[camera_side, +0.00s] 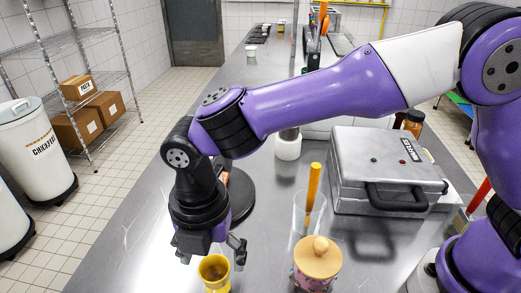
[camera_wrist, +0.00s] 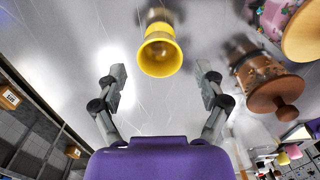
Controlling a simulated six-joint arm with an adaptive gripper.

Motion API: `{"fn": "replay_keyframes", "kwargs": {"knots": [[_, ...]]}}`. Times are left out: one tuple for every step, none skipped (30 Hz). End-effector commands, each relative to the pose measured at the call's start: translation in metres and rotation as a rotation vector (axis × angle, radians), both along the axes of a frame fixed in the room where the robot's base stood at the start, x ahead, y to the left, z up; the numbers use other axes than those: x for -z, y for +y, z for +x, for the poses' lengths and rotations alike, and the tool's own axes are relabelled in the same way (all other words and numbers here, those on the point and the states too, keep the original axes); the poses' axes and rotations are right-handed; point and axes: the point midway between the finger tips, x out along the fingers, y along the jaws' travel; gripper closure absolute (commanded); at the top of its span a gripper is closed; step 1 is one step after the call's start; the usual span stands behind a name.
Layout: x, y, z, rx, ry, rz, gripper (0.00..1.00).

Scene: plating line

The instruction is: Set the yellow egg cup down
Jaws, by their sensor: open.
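The yellow egg cup (camera_side: 214,272) stands on the steel counter (camera_side: 150,240) at the bottom of the side view, its base cut off by the frame edge. In the wrist view the egg cup (camera_wrist: 160,58) is at top centre, its round mouth facing the camera and its inside brownish. My gripper (camera_side: 222,250) is just above and beside the cup, pointing down. In the wrist view my gripper (camera_wrist: 160,70) has its two fingers spread wide, one on each side of the cup's line, with clear gaps. Nothing is held between them.
A patterned jar with a wooden lid (camera_side: 318,257) stands right of the cup. Behind it are a clear glass with a yellow stick (camera_side: 313,190) and a grey hinged appliance (camera_side: 380,165). A dark round object (camera_side: 240,195) is behind my gripper. The counter left of the cup is clear.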

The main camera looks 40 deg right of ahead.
Motion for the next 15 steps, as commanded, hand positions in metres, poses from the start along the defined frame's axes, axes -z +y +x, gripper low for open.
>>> {"fn": "replay_keyframes", "kwargs": {"knots": [[-0.013,0.001,0.001,0.0,-0.004,0.004,0.18],[-0.02,0.001,0.001,0.0,-0.004,0.004,0.18],[-0.028,0.001,0.001,0.0,-0.004,0.004,0.18],[-0.034,0.0,0.0,0.0,-0.003,0.003,0.18],[-0.039,0.0,0.0,0.0,-0.003,0.003,0.18],[-0.045,0.001,0.001,0.0,-0.003,0.003,0.18],[-0.05,0.0,0.0,0.0,-0.002,0.002,0.18],[-0.053,0.0,0.0,0.0,-0.002,0.002,0.18],[-0.057,0.0,0.0,0.001,-0.001,0.001,0.18],[-0.059,-0.001,0.0,0.006,-0.001,0.001,0.18],[-0.062,-0.003,0.001,0.018,-0.004,0.004,0.18],[-0.067,-0.008,0.003,0.053,-0.009,0.009,0.18],[-0.072,-0.014,0.005,0.094,-0.015,0.016,0.18],[-0.077,-0.022,0.007,0.148,-0.023,0.024,0.18],[-0.085,-0.036,0.011,0.246,-0.037,0.041,0.18]]}}
